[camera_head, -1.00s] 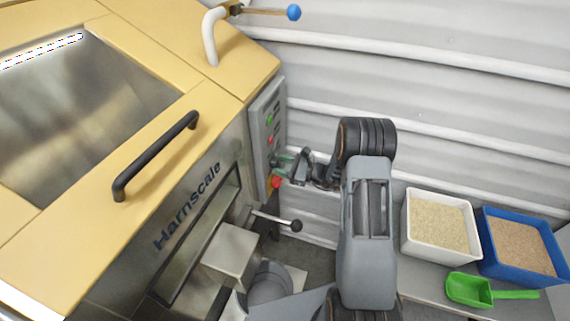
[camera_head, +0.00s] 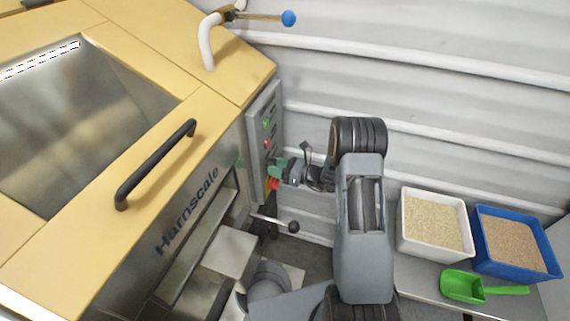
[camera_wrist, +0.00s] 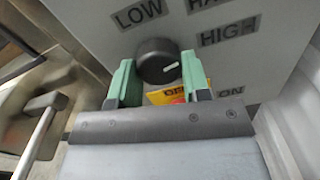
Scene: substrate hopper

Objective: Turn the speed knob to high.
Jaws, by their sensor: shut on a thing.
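The speed knob (camera_wrist: 158,62) is a dark round knob with a white pointer line, on a grey control panel (camera_head: 264,130). In the wrist view its pointer aims to the right and slightly up, towards the HIGH label (camera_wrist: 228,31). The LOW label (camera_wrist: 140,13) is above and left of the knob. My gripper (camera_wrist: 157,80) has green fingers on the left and right of the knob and is shut on it. In the head view my gripper (camera_head: 276,169) is at the panel's lower part, and its fingers hide the knob there.
A red button (camera_head: 273,184) on yellow is just below my gripper. A black-ended lever (camera_head: 293,226) sticks out lower down. A white tub (camera_head: 404,240), a blue tub (camera_head: 512,268) and a green scoop (camera_head: 464,287) are on a bench at right.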

